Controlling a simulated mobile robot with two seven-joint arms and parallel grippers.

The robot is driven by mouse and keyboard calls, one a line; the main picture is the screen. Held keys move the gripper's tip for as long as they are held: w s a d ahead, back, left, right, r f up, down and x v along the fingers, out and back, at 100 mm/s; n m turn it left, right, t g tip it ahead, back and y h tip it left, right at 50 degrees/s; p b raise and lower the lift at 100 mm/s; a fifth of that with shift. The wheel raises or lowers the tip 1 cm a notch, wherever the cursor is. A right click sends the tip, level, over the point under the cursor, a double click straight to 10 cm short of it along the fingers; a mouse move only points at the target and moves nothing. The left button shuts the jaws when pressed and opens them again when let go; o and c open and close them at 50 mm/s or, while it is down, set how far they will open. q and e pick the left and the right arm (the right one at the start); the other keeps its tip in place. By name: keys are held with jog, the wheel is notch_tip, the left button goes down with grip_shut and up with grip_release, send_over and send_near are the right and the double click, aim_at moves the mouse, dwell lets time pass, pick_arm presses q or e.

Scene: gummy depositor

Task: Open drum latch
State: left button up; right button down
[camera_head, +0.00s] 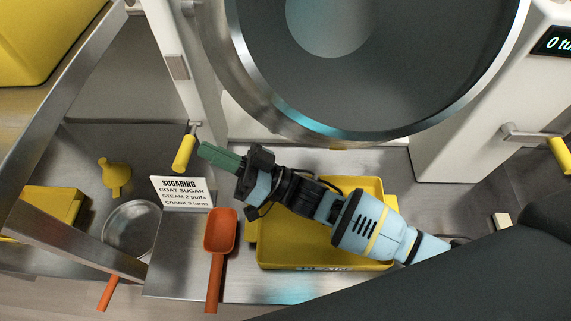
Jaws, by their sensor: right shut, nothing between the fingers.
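The drum (400,70) is a large dark round with a shiny metal rim, at the top centre between white housing posts. A lever with a yellow grip (184,153) stands at the drum's lower left by the left post; I cannot tell if it is the latch. A small grey block (177,67) sits higher on that post. My right gripper (205,150), with green fingers, is shut and empty, its tips just right of the yellow grip; I cannot tell if they touch. My left gripper is not in view.
A yellow tray (300,257) lies under my right arm. An orange scoop (220,235), a sugaring sign (182,192), a sieve (131,228) and a yellow bird-like piece (115,175) are to the left. A yellow-gripped crank (560,155) is at right.

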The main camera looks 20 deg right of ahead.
jog(key=s+d+p, duration=0.1)
jog(key=s+d, duration=0.5)
jog(key=d, duration=0.5)
jog(key=shift+s+d+f+p, duration=0.3)
jog(key=shift+d+f+p, duration=0.05)
